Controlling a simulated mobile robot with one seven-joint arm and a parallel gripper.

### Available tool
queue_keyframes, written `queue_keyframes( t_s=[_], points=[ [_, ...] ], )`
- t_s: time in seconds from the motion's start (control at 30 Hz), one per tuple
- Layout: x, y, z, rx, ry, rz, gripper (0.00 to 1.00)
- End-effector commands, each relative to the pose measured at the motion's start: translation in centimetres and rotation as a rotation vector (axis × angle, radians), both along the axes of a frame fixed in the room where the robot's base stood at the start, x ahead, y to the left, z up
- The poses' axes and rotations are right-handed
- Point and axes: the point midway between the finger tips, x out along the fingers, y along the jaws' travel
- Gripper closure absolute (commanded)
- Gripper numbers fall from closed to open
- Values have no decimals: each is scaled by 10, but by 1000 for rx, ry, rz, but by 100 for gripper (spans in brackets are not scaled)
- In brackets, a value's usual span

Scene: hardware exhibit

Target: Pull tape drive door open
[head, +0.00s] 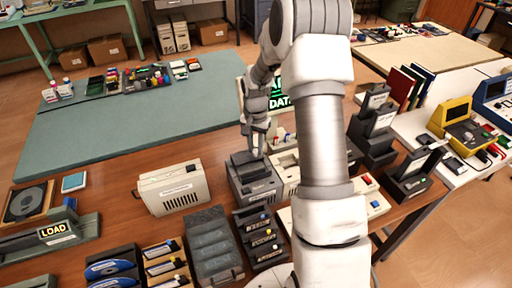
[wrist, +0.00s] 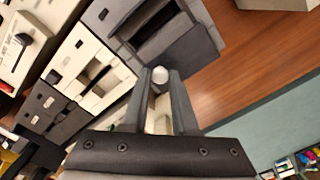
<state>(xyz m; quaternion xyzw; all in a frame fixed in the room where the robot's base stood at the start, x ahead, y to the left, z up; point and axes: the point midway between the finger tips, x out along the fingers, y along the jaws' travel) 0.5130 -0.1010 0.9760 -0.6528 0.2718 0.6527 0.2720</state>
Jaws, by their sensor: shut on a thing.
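The tape drive is a dark grey boxy unit (head: 256,186) with a pale label on its front, standing on the wooden table below my gripper. In the wrist view its dark grey body (wrist: 112,14) has a dark recess, and a grey flap-like panel (wrist: 196,58), which looks like the door, lies beside it. My gripper (head: 258,153) reaches down to the top of the unit. In the wrist view my gripper (wrist: 160,78) is closed around a small white round knob (wrist: 160,75) at the panel's edge. How far the door stands open is unclear.
A cream box (head: 172,190) stands to the left, with bare wood between. Cream units (head: 286,165) adjoin on the right, partly behind my arm. Dark cassette racks (head: 262,240) stand in front. A green mat (head: 120,125) behind is mostly clear.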

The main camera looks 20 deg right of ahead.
Motion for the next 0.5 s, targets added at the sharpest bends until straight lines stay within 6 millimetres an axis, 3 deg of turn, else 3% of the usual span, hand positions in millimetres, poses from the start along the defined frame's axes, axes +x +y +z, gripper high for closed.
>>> queue_keyframes(
  t_s=[0.03,0.07,0.2,0.5],
  points=[
    [0,0,1,0,-1,0,100],
    [0,0,1,0,-1,0,68],
    [0,0,1,-1,-1,0,44],
    [0,0,1,0,0,0,44]
  ],
)
